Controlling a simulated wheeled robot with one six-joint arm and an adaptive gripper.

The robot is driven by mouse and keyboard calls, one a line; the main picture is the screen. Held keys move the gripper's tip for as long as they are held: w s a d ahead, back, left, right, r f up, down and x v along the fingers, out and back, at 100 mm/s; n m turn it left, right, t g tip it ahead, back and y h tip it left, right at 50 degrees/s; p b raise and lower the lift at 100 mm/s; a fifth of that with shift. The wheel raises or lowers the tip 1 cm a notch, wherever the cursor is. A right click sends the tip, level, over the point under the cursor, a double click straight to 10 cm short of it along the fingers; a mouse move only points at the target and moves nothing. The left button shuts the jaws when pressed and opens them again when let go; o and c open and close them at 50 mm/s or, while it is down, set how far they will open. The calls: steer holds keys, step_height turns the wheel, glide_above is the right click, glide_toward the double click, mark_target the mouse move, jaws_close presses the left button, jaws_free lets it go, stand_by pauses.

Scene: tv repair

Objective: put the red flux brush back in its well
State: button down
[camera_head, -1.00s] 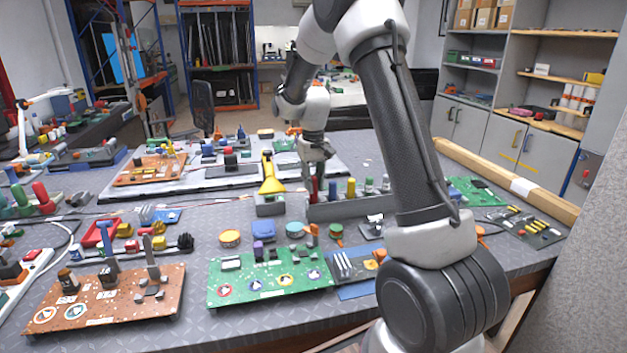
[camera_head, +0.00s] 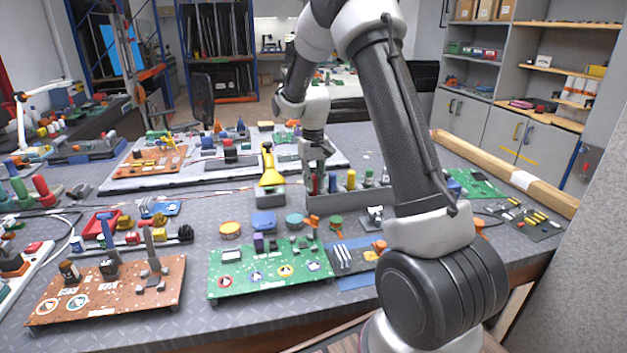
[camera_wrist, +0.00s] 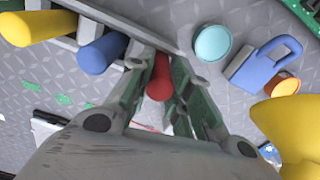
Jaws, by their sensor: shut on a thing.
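The red flux brush (camera_wrist: 159,80) shows as a red handle between my gripper's fingers in the wrist view. In the head view the red handle (camera_head: 318,185) is upright at the left end of a long grey holder (camera_head: 345,208). My gripper (camera_head: 317,170) points down over that end; it also shows in the wrist view (camera_wrist: 163,95), shut on the red handle. The brush's lower end is hidden, so I cannot tell whether it sits in a well. Blue and yellow handles (camera_wrist: 102,52) (camera_wrist: 35,27) stand in the holder beside it.
A yellow funnel-shaped thing (camera_head: 269,170) on a grey block stands just left of the holder. Round tins (camera_head: 230,230) and a blue lock-shaped thing (camera_wrist: 258,66) lie nearby. A green circuit board (camera_head: 270,275) lies in front. Some bare bench shows left of the funnel.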

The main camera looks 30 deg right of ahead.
steer(key=c, duration=1.2)
jaws_free()
steer(key=shift+c, duration=0.2)
step_height(320, 180, up, 12)
steer(key=s+r+t, duration=0.2)
steer(key=s+r, duration=0.2)
steer(key=s, duration=1.3)
steer(key=s+a+r+t, duration=0.1)
steer(key=s+r, duration=0.3)
steer(key=s, duration=1.3)
steer(key=shift+s+a+n+t, duration=0.2)
steer(key=shift+n+t, duration=0.1)
steer(key=shift+t, duration=0.4)
